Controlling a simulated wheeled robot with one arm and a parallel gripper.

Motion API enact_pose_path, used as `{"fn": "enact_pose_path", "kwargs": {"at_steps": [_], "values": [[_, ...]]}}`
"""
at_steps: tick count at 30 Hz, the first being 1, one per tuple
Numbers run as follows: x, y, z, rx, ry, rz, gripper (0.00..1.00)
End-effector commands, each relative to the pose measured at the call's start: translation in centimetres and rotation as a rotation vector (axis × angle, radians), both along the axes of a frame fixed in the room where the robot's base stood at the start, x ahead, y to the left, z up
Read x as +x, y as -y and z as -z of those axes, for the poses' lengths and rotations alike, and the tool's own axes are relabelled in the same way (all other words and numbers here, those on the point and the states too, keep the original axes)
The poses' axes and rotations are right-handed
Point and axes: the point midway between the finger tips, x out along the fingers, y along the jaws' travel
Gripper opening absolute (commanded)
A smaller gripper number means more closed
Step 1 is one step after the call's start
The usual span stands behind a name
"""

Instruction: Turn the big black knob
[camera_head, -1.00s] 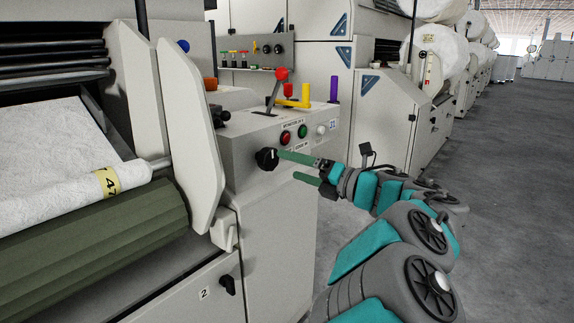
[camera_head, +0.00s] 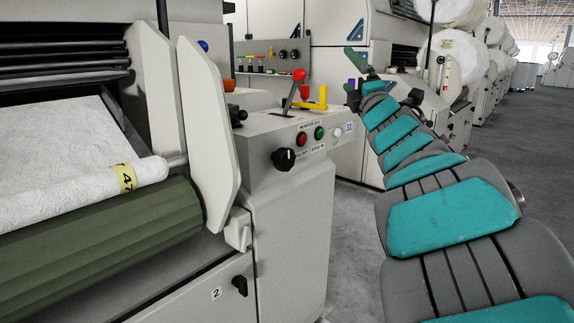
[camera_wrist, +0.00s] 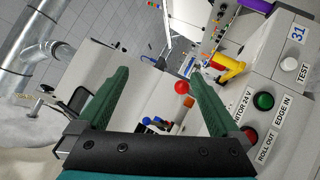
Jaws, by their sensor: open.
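The big black knob (camera_head: 284,159) sits on the front face of the grey control box (camera_head: 262,150), below the red button (camera_head: 302,139). It carries a pale pointer mark, and nothing touches it. My gripper (camera_head: 357,68) is raised up and to the right of the knob, clear of the box. In the wrist view my gripper (camera_wrist: 158,76) has its two green fingers wide apart with nothing held between them. The red button (camera_wrist: 250,135) and the green button (camera_wrist: 263,101) show to the right of the fingers there. I cannot make out the big knob in the wrist view.
A red-balled lever (camera_head: 298,76) and a yellow handle (camera_head: 315,104) stand on the box top. A smaller black knob (camera_head: 240,285) is on the lower door marked 2. A white fleece roll (camera_head: 75,165) lies left. Grey floor (camera_head: 350,235) is open at right.

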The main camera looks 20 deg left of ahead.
Motion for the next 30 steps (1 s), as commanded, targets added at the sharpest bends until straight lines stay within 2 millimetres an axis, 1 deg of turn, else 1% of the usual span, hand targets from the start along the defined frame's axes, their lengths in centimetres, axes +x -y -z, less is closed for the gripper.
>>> {"fn": "enact_pose_path", "kwargs": {"at_steps": [1, 2, 4, 5, 7, 9, 11, 12, 14, 16, 18, 20, 21, 23, 24, 27, 30], "values": [[0.7, 1.1, -0.6, 0.088, -0.054, 0.029, 1.0], [1.3, 2.0, -0.8, 0.141, -0.094, 0.05, 1.0], [2.4, 3.9, -0.7, 0.258, -0.195, 0.088, 1.0], [2.9, 4.5, -0.2, 0.306, -0.245, 0.1, 1.0], [3.8, 5.9, 1.2, 0.414, -0.374, 0.121, 1.0], [4.4, 6.5, 3.0, 0.514, -0.508, 0.123, 1.0], [4.7, 6.5, 5.0, 0.59, -0.637, 0.116, 1.0], [4.8, 6.3, 6.5, 0.636, -0.727, 0.105, 1.0], [4.5, 5.5, 8.7, 0.699, -0.866, 0.078, 1.0], [3.7, 4.1, 11.0, 0.76, -1.028, 0.032, 1.0], [2.4, 2.2, 13.3, 0.803, -1.201, -0.028, 1.0], [0.9, 0.3, 14.8, 0.827, -1.342, -0.091, 1.0], [-0.2, -0.8, 15.6, 0.839, -1.432, -0.138, 1.0], [-2.0, -2.5, 16.5, 0.845, -1.556, -0.209, 1.0], [-3.2, -3.5, 16.9, 0.84, -1.63, -0.253, 1.0], [-5.7, -5.2, 17.3, 0.827, -1.771, -0.351, 1.0], [-7.4, -6.1, 17.2, 0.812, -1.849, -0.418, 1.0]]}}
